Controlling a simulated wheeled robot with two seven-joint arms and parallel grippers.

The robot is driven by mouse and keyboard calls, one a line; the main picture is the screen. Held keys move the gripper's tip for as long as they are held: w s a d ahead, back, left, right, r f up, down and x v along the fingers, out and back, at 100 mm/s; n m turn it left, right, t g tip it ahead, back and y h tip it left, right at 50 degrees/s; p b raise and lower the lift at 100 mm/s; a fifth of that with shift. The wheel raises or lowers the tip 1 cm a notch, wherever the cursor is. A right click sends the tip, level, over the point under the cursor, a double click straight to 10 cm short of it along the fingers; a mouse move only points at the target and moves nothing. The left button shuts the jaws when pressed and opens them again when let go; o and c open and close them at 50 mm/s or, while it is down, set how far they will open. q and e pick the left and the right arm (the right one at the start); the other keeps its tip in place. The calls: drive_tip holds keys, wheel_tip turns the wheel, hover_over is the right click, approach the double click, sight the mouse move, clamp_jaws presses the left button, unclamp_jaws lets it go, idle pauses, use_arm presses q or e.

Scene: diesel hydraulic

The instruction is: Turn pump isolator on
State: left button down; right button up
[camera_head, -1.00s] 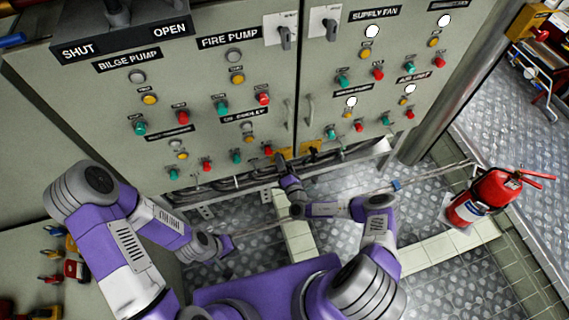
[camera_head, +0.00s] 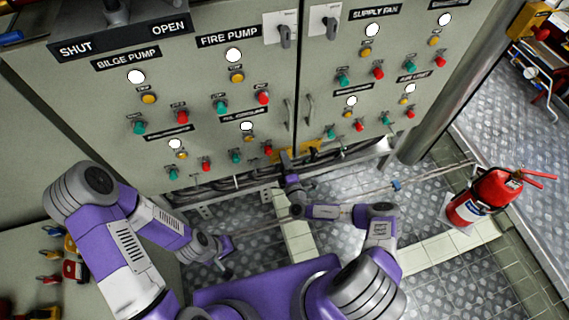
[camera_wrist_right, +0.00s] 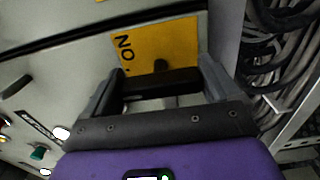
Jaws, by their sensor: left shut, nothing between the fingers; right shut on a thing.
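The pump isolator is a dark handle (camera_wrist_right: 163,82) on a yellow plate (camera_wrist_right: 172,38) with "ON" lettering, seen in the right wrist view. In the head view the yellow plate (camera_head: 309,149) is at the bottom of the grey cabinet, partly hidden by my right gripper (camera_head: 286,160). My right gripper also shows in the right wrist view (camera_wrist_right: 165,88), with its fingers on either side of the handle, shut on it. My left gripper (camera_head: 226,264) is shut and empty, low over the floor in front of the cabinet. White lamps are lit on both cabinet doors.
The grey cabinet (camera_head: 190,92) carries several buttons and two rotary switches. Dark cables (camera_wrist_right: 285,60) run beside and under it. A red fire extinguisher (camera_head: 480,197) stands on the right. Metal floor is open on the right.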

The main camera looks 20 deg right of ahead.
drive_tip(key=shift+a, duration=0.1)
drive_tip(key=o, duration=0.8)
drive_tip(key=shift+s+p, duration=1.15)
drive_tip(key=shift+s, duration=2.7)
drive_tip(key=shift+s, duration=0.1)
drive_tip(key=s, duration=0.2)
drive_tip(key=s+p, duration=0.1)
drive_tip(key=s, duration=0.2)
drive_tip(key=s+p, duration=0.1)
drive_tip(key=s, duration=0.1)
drive_tip(key=shift+s+d, duration=0.3)
drive_tip(key=shift+s, duration=0.1)
